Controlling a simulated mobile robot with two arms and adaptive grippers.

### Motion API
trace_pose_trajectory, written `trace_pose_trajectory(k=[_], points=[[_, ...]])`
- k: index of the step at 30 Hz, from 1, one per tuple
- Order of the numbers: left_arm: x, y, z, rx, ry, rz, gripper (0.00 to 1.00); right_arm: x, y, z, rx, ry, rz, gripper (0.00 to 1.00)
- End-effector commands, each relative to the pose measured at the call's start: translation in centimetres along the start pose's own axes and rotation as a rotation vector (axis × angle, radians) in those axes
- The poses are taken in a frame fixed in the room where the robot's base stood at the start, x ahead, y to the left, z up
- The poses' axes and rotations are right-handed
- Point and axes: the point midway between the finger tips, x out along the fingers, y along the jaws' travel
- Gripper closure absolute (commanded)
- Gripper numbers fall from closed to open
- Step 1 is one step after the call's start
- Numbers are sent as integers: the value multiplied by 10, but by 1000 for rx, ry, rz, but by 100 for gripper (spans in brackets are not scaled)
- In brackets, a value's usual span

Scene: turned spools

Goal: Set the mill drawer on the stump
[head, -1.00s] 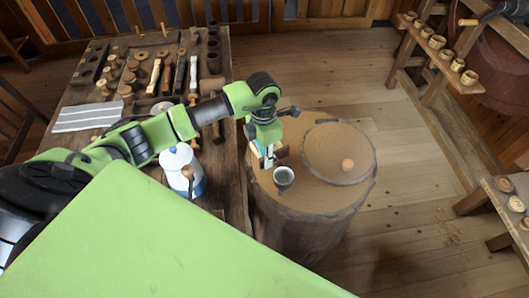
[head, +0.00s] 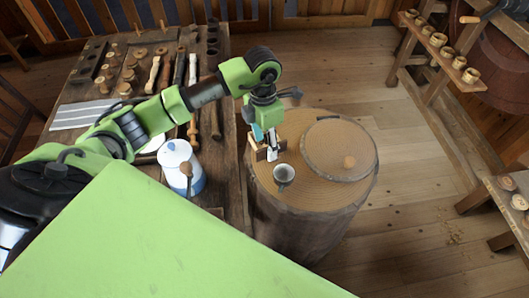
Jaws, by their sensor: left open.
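The small brown wooden mill drawer (head: 257,150) is at the left part of the stump top (head: 318,196), beside the grey cup. It appears to rest on the stump, partly hidden by my left gripper. My left gripper (head: 270,152) points down at the drawer with its jaws open. Whether the fingers touch the drawer is too small to tell. My right gripper is not in view.
A grey cup (head: 284,176) stands just in front of the drawer. A round wooden board with a knob (head: 340,148) covers the stump's right back. A white and blue jug (head: 178,162) stands on the crowded workbench (head: 229,160) to the left.

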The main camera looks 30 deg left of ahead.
Motion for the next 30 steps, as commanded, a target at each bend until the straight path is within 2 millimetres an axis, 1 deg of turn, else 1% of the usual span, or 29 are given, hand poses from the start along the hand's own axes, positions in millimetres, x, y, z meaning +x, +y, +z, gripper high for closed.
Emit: trace_pose_trajectory(k=[1, 6, 9, 12, 17, 30], points=[[-10, 1, 2, 1, -6, 3, 47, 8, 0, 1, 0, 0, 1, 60], [-44, 1, 1, 0, -3, 3, 47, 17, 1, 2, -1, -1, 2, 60], [-58, 1, 1, -1, -3, 2, 47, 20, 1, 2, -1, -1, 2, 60], [-67, 0, 0, 0, -1, 1, 47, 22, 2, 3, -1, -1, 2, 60], [-72, 0, 0, 0, 0, 0, 47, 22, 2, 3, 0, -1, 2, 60], [-72, 0, 0, 0, 0, -1, 47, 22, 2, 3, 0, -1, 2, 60]])
